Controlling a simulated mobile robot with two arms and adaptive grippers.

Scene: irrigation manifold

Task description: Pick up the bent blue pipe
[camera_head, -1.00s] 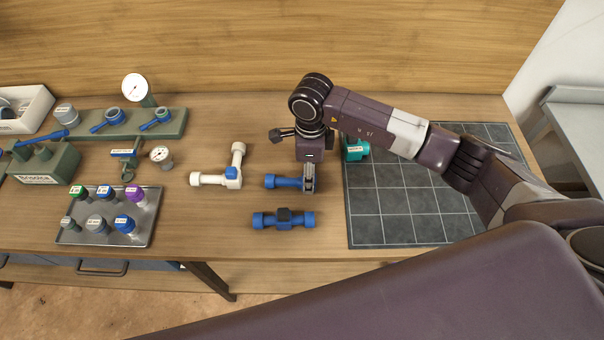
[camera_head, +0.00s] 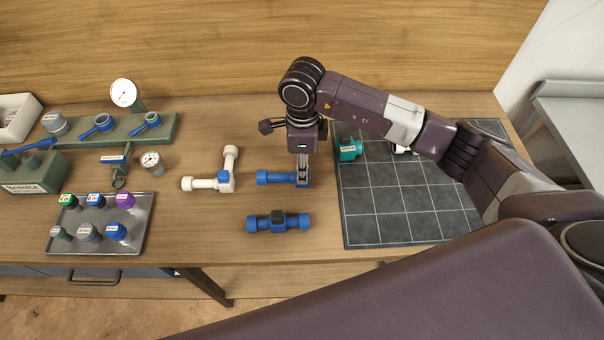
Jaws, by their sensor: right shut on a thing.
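The bent blue pipe (camera_head: 273,177) lies on the wooden table, left of the grey tiled mat. Its left arm shows clearly; the rest is partly covered by my right gripper. My right gripper (camera_head: 303,179) points straight down and is shut on the pipe at its right end, near the bend. The pipe appears to be still at table height. My left gripper is not in view.
A straight blue fitting (camera_head: 279,223) lies just in front, and a bent white pipe (camera_head: 206,184) lies to the left. A teal fitting (camera_head: 348,152) sits on the grey mat (camera_head: 400,215). A metal tray (camera_head: 76,240) with several capped pieces stands farther left.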

